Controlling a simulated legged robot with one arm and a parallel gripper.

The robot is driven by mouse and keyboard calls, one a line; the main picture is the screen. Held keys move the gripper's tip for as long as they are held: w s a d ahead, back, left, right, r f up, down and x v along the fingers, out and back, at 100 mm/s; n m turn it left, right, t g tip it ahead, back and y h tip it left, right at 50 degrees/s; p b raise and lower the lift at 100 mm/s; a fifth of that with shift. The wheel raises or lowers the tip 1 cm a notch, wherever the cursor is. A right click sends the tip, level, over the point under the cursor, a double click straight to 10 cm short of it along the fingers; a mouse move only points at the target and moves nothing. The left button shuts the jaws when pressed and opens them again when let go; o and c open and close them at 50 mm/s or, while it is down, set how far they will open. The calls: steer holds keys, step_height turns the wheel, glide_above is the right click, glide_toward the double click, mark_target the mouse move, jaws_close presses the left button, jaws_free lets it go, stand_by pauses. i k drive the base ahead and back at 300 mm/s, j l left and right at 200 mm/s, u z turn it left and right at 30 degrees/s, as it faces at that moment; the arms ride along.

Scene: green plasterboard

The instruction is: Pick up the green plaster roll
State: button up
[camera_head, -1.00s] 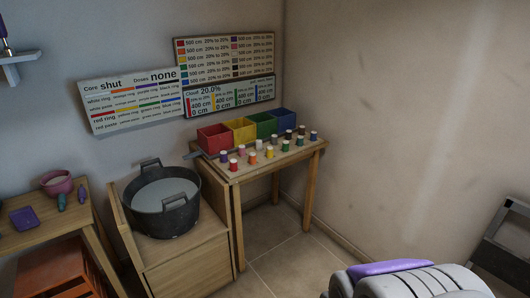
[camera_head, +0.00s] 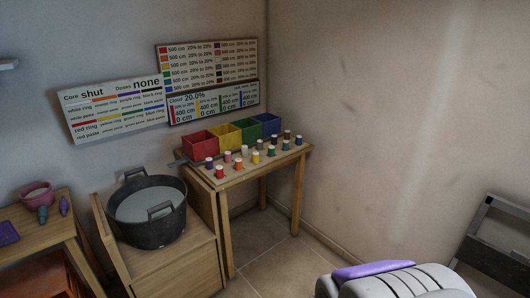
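Small plaster rolls with white tops and coloured sides stand upright in rows on a wooden table (camera_head: 300,152) against the back wall. A green roll (camera_head: 271,151) stands in the front row, just right of a yellow roll (camera_head: 255,158). Another dark greenish or bluish roll (camera_head: 285,145) stands to its right; its exact colour is too small to tell. No gripper fingers show in the view, and nothing touches the rolls. A rounded white-and-purple part at the bottom right looks like my own body.
Red, yellow, green and blue open boxes (camera_head: 199,146) stand behind the rolls. A grey tub (camera_head: 150,228) sits on a lower cabinet to the left. A side table (camera_head: 35,228) holds a pink bowl.

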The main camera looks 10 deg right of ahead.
mark_target(271, 148)
steer(key=i+l+u, duration=0.2)
steer(key=i, duration=0.45)
steer(key=i+l+u, duration=0.2)
steer(key=i, duration=0.45)
steer(key=i+l+u, duration=0.25)
steer(key=i+l, duration=0.2)
steer(key=i, duration=0.15)
steer(key=i+l+u, duration=0.2)
steer(key=i+l, duration=0.35)
